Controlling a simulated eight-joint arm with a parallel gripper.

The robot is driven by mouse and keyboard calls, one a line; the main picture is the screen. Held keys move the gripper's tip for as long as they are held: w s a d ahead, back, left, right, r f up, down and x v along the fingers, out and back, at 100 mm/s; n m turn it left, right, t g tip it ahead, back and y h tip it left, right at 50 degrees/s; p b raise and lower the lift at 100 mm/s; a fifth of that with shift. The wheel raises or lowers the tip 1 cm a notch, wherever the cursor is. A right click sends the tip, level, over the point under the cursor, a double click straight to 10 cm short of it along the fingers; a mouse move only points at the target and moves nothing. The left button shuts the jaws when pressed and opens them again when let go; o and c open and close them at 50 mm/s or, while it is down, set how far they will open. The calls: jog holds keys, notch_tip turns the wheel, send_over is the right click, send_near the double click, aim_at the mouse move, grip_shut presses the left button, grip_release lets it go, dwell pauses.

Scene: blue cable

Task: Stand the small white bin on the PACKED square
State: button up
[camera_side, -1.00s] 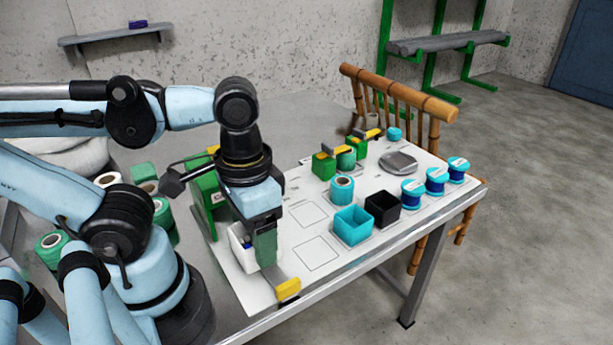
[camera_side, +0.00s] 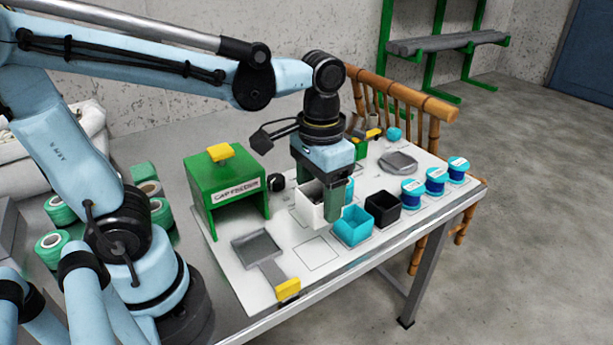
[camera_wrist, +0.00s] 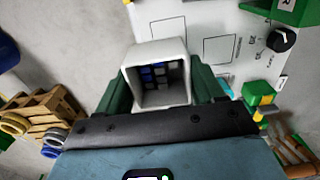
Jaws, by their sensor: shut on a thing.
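The small white bin (camera_side: 309,207) is held upright between the green fingers of my gripper (camera_side: 324,203), over the white board beside the turquoise bin. I cannot tell whether its base touches the board. In the wrist view the white bin (camera_wrist: 140,62) sits between both fingers (camera_wrist: 160,92), with blue and grey pieces inside. An empty outlined square (camera_side: 314,253) lies in front of the bin in the side view. The wrist view shows outlined squares (camera_wrist: 219,50) past the bin's rim. I cannot read which square is labelled PACKED.
A turquoise bin (camera_side: 353,226) and a black bin (camera_side: 383,208) stand close on the right. Blue spools (camera_side: 411,190) line the board's right edge. The green cap feeder (camera_side: 228,190) stands left, with a grey tray (camera_side: 257,246) and yellow block (camera_side: 288,289) in front.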

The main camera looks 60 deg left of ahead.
jog(key=shift+w+a+f, duration=0.25)
jog(key=shift+w+a, duration=0.1)
jog(key=shift+w, duration=0.2)
jog(key=shift+w+a+f, duration=0.2)
jog(key=shift+w+a, duration=0.1)
jog(key=shift+w, duration=0.25)
jog(key=w+a+f, duration=0.1)
jog(key=a+f, duration=0.1)
jog(key=a, duration=0.1)
jog(key=w+a+f, duration=0.1)
jog(key=a+f, duration=0.1)
jog(key=a, duration=0.2)
jog(key=w+a+f, duration=0.1)
jog(key=a+f, duration=0.1)
jog(key=a, duration=0.1)
jog(key=shift+w+a+f, duration=0.35)
jog(key=shift+f, duration=2.05)
jog(key=shift+f, duration=0.15)
jog(key=o, duration=1.1)
jog(key=shift+c, duration=0.2)
